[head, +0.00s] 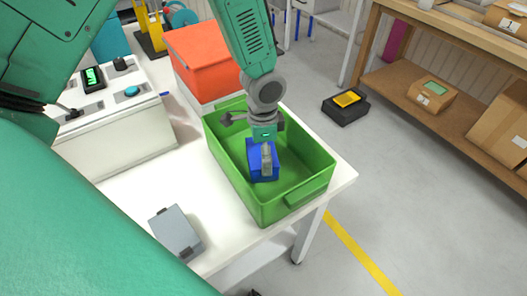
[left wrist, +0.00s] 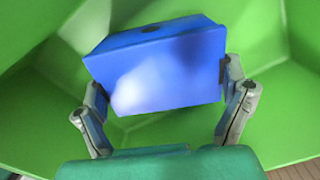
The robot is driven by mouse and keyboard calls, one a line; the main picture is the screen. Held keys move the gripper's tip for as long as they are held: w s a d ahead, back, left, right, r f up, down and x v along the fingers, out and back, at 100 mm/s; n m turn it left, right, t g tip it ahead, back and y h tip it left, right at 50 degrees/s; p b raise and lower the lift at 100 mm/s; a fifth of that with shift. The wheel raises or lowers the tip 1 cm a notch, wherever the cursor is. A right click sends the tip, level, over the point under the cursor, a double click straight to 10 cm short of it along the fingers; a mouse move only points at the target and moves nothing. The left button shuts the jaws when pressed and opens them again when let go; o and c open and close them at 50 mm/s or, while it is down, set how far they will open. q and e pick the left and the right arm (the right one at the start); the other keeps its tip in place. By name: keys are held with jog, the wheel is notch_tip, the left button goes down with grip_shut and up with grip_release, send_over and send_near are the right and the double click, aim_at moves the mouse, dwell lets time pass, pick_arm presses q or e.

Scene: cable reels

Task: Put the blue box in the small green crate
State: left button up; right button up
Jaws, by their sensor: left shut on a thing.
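The blue box (head: 257,168) is inside the walls of the small green crate (head: 275,204), in the head view. My left gripper (head: 264,158) reaches down over the crate and is shut on the box. In the left wrist view, the two fingers (left wrist: 165,98) press on opposite sides of the blue box (left wrist: 155,65), with green crate walls (left wrist: 285,95) around it. The box looks slightly tilted there. I cannot tell whether its underside touches the crate floor. My right gripper is not in view.
The crate stands on a white table (head: 135,200) near its right end. A grey box (head: 176,232) lies in front of it to the left. An orange-red crate (head: 203,60) is behind. A white control panel (head: 115,115) stands at left. Shelves with cardboard boxes (head: 433,95) are at right.

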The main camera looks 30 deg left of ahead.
pick_arm(q)
jog(key=shift+d, duration=0.2)
jog(key=shift+c, duration=0.5)
jog(key=o, duration=1.1)
jog(key=shift+d, duration=0.1)
jog(key=shift+c, duration=0.2)
jog(key=shift+d, duration=0.15)
notch_tip(320, 180, up, 12)
jog(key=shift+p, duration=0.45)
jog(key=shift+a, duration=0.25)
